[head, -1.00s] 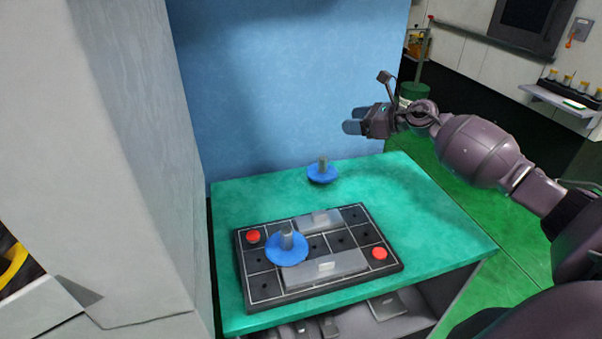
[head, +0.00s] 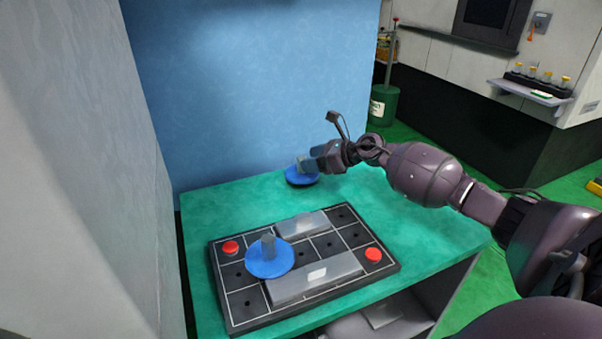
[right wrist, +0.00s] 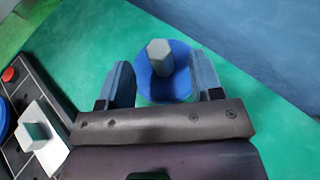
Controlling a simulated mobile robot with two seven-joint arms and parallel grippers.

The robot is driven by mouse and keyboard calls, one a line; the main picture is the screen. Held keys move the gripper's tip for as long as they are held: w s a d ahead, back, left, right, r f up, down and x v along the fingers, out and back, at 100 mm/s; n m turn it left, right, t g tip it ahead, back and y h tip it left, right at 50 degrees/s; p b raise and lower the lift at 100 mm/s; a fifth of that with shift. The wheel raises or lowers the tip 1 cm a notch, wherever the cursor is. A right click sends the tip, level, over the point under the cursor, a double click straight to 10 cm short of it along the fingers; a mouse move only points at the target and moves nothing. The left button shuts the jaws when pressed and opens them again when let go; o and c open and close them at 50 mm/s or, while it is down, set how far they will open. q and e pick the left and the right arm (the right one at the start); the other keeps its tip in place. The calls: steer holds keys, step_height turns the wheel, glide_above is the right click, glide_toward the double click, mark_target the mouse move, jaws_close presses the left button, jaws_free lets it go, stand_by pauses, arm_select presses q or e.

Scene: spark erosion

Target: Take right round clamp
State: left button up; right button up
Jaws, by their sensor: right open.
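A round clamp, a blue disc with a grey post (head: 301,178), stands on the green table top near the blue wall. It also shows in the right wrist view (right wrist: 178,82), with its post between and a little beyond the fingers. My right gripper (head: 310,160) is open and empty at this clamp; in the right wrist view its two blue fingers (right wrist: 163,85) stand on either side of the disc. A second round clamp (head: 270,261) sits on the black board, towards its left. My left gripper is not in view.
The black gridded board (head: 240,312) lies on the green table (head: 205,215) with two grey blocks and two red buttons (head: 373,254). A blue wall (head: 250,90) stands close behind, and a pale grey panel (head: 80,180) borders the left. The table's right part is clear.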

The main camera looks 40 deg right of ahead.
mark_target(297, 170)
steer(key=shift+b+x, duration=0.35)
steer(key=shift+x, duration=2.3)
steer(key=shift+r, duration=0.1)
jaws_close()
